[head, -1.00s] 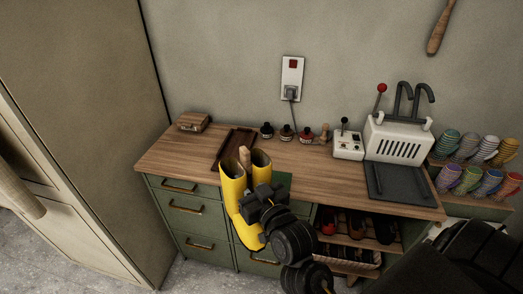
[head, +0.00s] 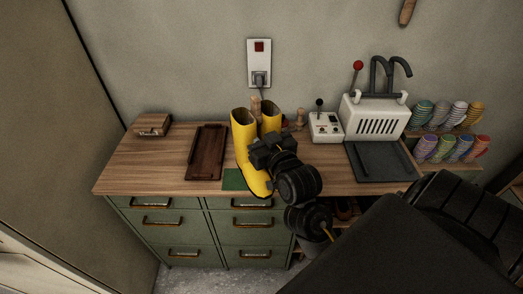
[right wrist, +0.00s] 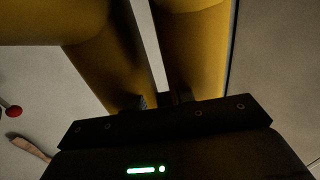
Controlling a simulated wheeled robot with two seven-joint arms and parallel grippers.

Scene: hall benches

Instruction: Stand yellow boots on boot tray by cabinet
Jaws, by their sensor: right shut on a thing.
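A pair of yellow boots (head: 246,150) is held upright by my right gripper (head: 266,148) in the head view, in front of or over the wooden cabinet top (head: 150,168). Whether the soles touch the top cannot be told. In the right wrist view the boots (right wrist: 195,60) fill the upper middle, and the right gripper (right wrist: 165,100) is shut on them. A dark brown tray (head: 207,152) lies on the cabinet top, left of the boots, and looks empty. My left gripper is not in view.
A wooden box (head: 152,125) sits at the back left of the top. A small green mat (head: 233,181) shows beside the boots. To the right stand a control box (head: 325,126), a white machine (head: 374,118), a dark board (head: 381,162) and several striped cups (head: 440,130). A socket (head: 259,62) is on the wall.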

